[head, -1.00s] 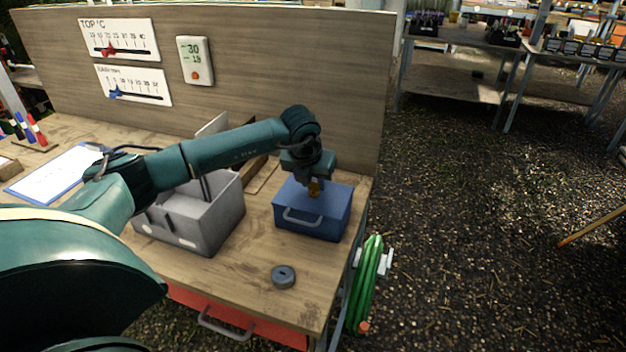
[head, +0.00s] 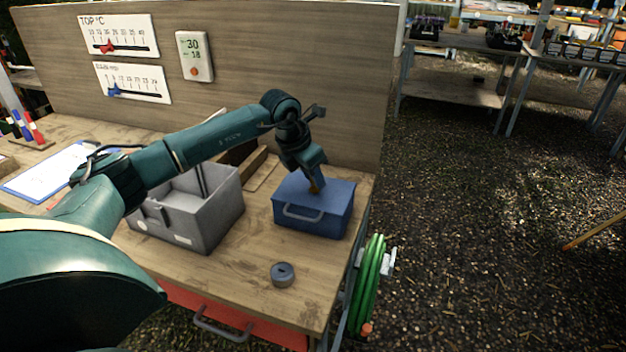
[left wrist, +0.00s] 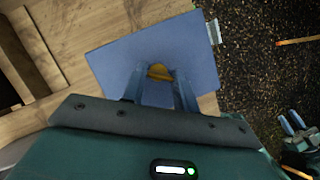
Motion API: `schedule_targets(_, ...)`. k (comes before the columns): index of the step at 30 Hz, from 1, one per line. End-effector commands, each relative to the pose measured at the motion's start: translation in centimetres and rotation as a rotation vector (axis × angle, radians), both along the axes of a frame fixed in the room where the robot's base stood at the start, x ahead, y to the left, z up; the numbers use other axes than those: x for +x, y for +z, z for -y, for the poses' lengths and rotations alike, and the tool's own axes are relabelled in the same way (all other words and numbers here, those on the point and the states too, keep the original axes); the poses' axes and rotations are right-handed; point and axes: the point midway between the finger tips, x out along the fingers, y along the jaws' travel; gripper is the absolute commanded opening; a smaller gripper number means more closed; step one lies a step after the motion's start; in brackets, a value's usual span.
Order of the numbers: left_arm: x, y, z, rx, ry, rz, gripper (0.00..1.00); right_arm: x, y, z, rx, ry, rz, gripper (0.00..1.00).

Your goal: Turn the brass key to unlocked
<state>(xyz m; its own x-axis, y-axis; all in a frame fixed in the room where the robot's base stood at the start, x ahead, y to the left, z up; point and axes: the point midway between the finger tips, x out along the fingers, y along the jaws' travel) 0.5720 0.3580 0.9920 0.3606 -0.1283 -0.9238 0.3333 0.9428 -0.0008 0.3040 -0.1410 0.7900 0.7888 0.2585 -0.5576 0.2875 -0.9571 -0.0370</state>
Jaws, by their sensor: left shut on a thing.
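The brass key (left wrist: 158,72) stands at the top of the blue box (head: 329,198), near its middle. My left gripper (head: 315,188) is above the box, and its fingers are shut on the key. In the left wrist view the two fingers (left wrist: 160,85) reach down to the yellow key, one on each side. The head view shows only a small bit of the key below the fingers. The lock under it is hidden. The box lid is shut.
A grey open bin (head: 205,222) stands left of the blue box. A small dark round piece (head: 283,274) lies in front on the bench (head: 240,280). A green hose coil (head: 368,285) hangs at the bench's right end. A panel (head: 270,60) rises behind.

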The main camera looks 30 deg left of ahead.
Motion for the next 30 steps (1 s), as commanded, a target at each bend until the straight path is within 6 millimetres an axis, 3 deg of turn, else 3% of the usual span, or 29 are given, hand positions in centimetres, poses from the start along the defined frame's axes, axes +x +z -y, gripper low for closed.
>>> schedule_targets(21,0.38,0.09,-0.31,-0.001,-0.671,0.003,0.06,0.24,-0.18,-0.58,0.015,0.015,0.035,0.36)
schedule_targets(30,0.46,0.08,-0.4,0.0,-0.882,0.003,0.06,0.22,-0.43,-0.75,0.016,0.022,0.039,0.36)
